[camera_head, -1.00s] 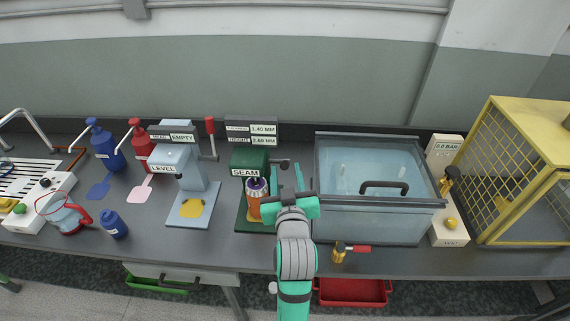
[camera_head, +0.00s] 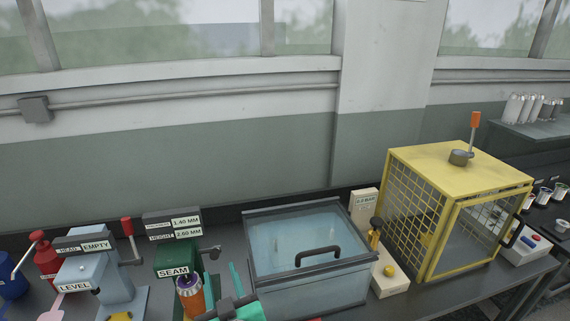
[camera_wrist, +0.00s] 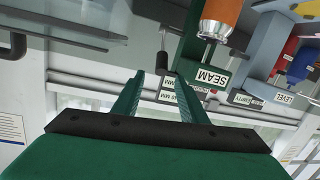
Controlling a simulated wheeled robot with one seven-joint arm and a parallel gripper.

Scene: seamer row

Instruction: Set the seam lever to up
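The green seamer with the SEAM label (camera_head: 174,270) stands at lower left in the head view. Its seam lever (camera_head: 211,251) is a short arm with a dark grip on the machine's right side. In the wrist view, which looks upside down, the lever's dark grip (camera_wrist: 163,62) lies just beyond and roughly between my fingertips. I cannot tell whether they touch it. An orange can (camera_head: 190,297) sits under the seamer head. My gripper (camera_head: 219,271) is open, its two green fingers apart and pointing toward the lever; the wrist view shows the fingers (camera_wrist: 159,76) with nothing between them.
A glass-walled water tank (camera_head: 310,275) with a dark lid handle stands close on the right. A yellow mesh cage (camera_head: 455,215) is further right. The LEVEL machine (camera_head: 92,285), with a red-handled lever, is on the left. A thickness and height display (camera_head: 172,226) stands behind the seamer.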

